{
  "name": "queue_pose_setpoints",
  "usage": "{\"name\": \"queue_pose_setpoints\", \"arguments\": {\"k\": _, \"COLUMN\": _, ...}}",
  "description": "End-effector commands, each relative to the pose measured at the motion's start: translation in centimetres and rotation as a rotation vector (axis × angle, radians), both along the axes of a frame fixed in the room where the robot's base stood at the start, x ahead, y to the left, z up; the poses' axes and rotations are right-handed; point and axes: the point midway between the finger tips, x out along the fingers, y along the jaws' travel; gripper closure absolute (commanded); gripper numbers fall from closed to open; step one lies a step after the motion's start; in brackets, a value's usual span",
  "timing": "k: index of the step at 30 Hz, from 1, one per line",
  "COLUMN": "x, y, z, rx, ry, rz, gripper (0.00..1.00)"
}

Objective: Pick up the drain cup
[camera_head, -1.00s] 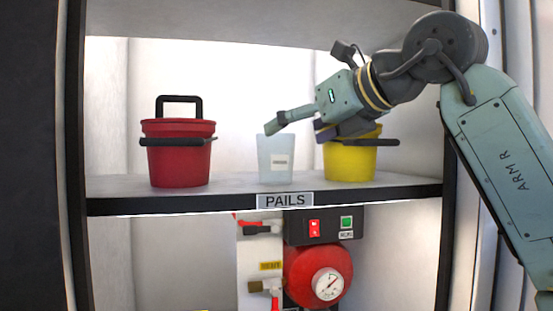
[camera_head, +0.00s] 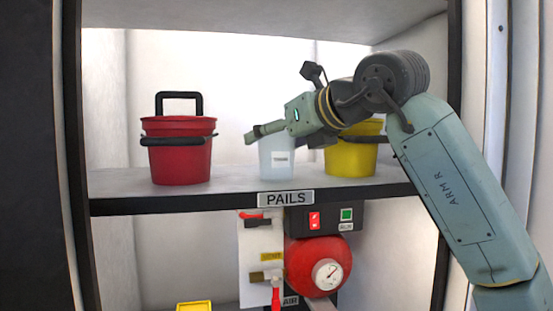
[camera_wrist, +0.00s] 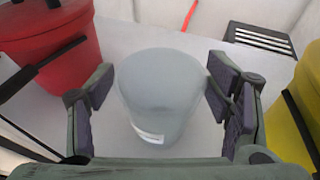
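The drain cup (camera_head: 276,160) is a pale, translucent cup with a small white label. It stands upright on the shelf between two pails. In the wrist view the cup (camera_wrist: 160,95) is between the two fingers of my gripper (camera_wrist: 160,100), with a visible gap on at least the left side. The right finger pads are close to its rim; I cannot tell if they touch. My gripper (camera_head: 268,138) is open, at the height of the cup's upper part in the head view. It hides part of the cup's rim there.
A red pail (camera_head: 180,155) with a black handle stands left of the cup. A yellow pail (camera_head: 350,158) stands to the right, partly behind my arm. The shelf (camera_head: 120,184) has a dark front edge with a PAILS label (camera_head: 286,199). A red gauge unit (camera_head: 318,265) is below.

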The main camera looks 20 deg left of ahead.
Motion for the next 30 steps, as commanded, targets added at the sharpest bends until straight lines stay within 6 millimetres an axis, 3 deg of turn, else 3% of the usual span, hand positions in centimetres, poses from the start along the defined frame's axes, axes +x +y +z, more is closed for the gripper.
{"name": "queue_pose_setpoints", "arguments": {"k": 18, "x": -0.01, "y": -0.01, "z": 0.02, "rx": 0.000, "ry": 0.000, "rz": 0.000, "gripper": 0.72}}
{"name": "queue_pose_setpoints", "arguments": {"k": 30, "x": 0.02, "y": -0.03, "z": 0.52, "rx": 0.000, "ry": 0.000, "rz": -0.001, "gripper": 0.72}}
